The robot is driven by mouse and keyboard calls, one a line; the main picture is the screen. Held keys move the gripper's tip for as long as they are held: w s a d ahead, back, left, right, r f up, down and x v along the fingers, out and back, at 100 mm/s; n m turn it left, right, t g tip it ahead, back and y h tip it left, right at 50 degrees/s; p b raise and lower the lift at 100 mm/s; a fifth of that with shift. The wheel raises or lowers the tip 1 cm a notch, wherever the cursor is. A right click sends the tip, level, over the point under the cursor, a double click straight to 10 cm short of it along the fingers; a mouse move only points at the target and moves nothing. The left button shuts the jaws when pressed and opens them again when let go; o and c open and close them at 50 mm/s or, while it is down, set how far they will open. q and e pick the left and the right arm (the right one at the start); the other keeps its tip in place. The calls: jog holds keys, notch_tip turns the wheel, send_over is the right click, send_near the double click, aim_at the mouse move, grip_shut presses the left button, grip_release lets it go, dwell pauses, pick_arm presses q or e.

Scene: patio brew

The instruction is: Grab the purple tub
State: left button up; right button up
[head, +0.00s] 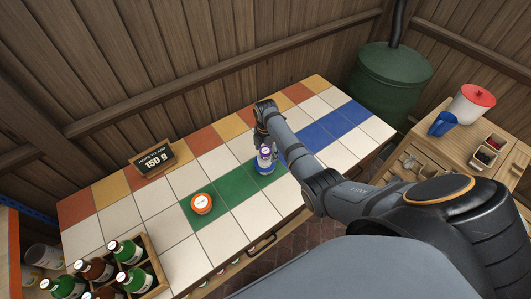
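The purple tub (264,153) is small, with a purple and white top, and stands on the green tiles of the tiled table near its middle. A blue and white part (265,168) shows directly below it; I cannot tell whether it belongs to the same tub or is another one. My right gripper (262,139) points down at the tub from just behind and above. The fingers are small and partly hidden, so I cannot tell whether they touch or grip it. My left gripper is not in view.
An orange tub (202,203) sits on the green tiles to the left. A sign reading 150 g (153,160) stands at the back. A wooden crate (155,268) of bottles is at front left. Much of the tiled table (180,265) is clear.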

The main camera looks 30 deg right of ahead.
aim_at(266, 150)
jog(key=c, duration=1.1)
notch_tip(266, 150, up, 10)
jog(key=shift+b, duration=0.75)
